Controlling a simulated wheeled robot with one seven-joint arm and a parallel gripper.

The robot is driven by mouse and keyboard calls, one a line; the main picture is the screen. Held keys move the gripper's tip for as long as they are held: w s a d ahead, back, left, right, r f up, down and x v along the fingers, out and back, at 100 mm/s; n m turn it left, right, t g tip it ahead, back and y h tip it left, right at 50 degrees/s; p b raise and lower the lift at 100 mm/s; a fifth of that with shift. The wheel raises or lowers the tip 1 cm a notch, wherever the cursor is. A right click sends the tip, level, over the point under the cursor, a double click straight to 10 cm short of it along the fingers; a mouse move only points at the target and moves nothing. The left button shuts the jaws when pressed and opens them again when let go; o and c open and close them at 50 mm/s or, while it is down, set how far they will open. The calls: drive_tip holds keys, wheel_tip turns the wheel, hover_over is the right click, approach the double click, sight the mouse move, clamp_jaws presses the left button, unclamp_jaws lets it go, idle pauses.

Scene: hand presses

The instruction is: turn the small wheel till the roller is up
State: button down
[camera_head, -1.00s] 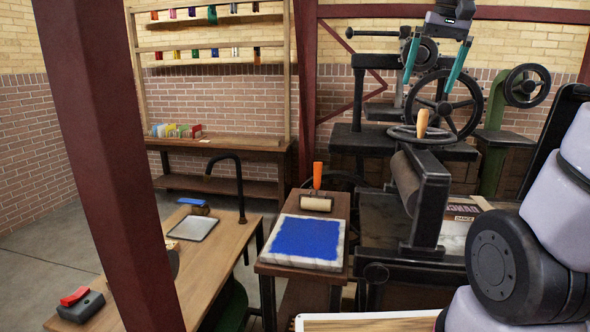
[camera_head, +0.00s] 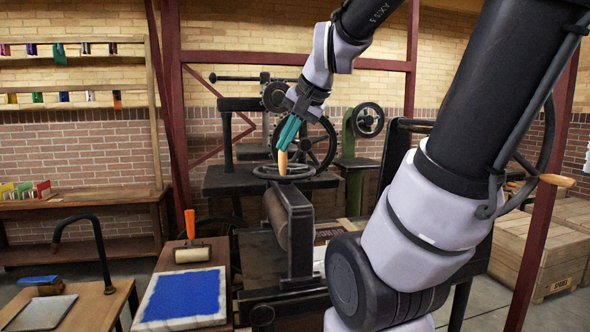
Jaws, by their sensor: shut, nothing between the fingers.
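The small wheel (camera_head: 268,172) is a dark, flat-lying hand wheel on top of the press, with an upright wooden handle (camera_head: 282,164). The dark roller (camera_head: 275,215) sits below it in the press frame; I cannot tell its exact height above the bed. My gripper (camera_head: 284,148), with teal fingers, is shut and empty. In the picture its tips are at the top of the wooden handle; whether they touch it I cannot tell.
A larger dark spoked wheel (camera_head: 318,145) stands upright behind the small wheel. A slab with blue ink (camera_head: 183,297) and an orange-handled brayer (camera_head: 193,252) lie on a stand at the left. My arm covers much of the right side. Crates (camera_head: 545,250) stand far right.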

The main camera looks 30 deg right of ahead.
drive_tip(key=w+d+f+m+h, duration=0.1)
drive_tip(key=w+d+f+m, duration=0.2)
drive_tip(key=w+d+m, duration=0.9)
drive_tip(key=w+d+f+n, duration=0.2)
drive_tip(key=w+d+f, duration=0.1)
drive_tip(key=w+f, duration=0.4)
drive_tip(key=shift+w+f+n+t, duration=0.2)
drive_tip(key=shift+f+n+t, duration=0.1)
drive_tip(key=shift+n+t, duration=0.1)
drive_tip(key=shift+d, duration=0.1)
drive_tip(key=shift+w+h, duration=0.3)
drive_tip(key=shift+w, duration=0.25)
drive_tip(key=shift+d, duration=0.1)
